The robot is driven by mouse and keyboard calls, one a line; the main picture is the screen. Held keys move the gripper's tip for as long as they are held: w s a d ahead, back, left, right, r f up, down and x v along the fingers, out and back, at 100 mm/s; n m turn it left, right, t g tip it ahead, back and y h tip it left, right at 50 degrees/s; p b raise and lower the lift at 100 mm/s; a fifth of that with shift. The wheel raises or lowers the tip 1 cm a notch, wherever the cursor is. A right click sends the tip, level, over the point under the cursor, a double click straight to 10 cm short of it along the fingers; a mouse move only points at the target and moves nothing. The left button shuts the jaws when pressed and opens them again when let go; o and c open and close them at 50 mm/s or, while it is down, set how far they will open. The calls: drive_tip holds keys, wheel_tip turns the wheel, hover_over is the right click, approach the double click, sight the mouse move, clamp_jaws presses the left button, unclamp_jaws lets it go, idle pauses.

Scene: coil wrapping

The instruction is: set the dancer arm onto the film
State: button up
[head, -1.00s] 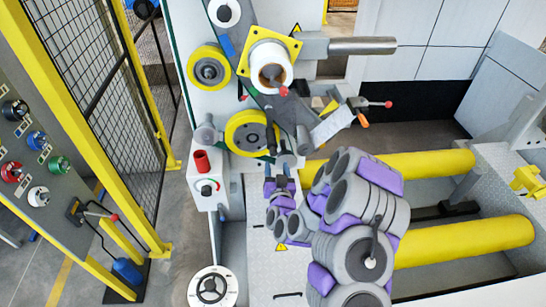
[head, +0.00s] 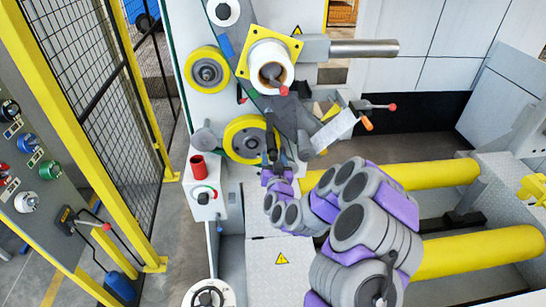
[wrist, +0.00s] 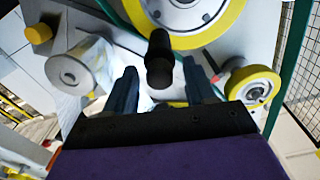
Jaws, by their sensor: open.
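The dark film (head: 284,112) runs down from the top, past the white core (head: 270,70), to the right of a large yellow-rimmed roller (head: 246,140). A black knob (wrist: 159,58), which looks like the dancer arm's handle, stands in front of that roller, also seen in the wrist view (wrist: 205,35). My gripper (wrist: 160,78) is open, its two fingers on either side of the knob with gaps showing. The rest of the dancer arm is hard to make out.
A grey box with a red button (head: 198,166) stands left of my gripper. A red-tipped lever (head: 380,106) sticks out at right. Yellow cylinders (head: 480,252) lie low at right. A yellow-framed fence (head: 100,150) bounds the left.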

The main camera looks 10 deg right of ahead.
sight(272, 137)
drive_tip(key=shift+w, duration=1.2)
clamp_jaws()
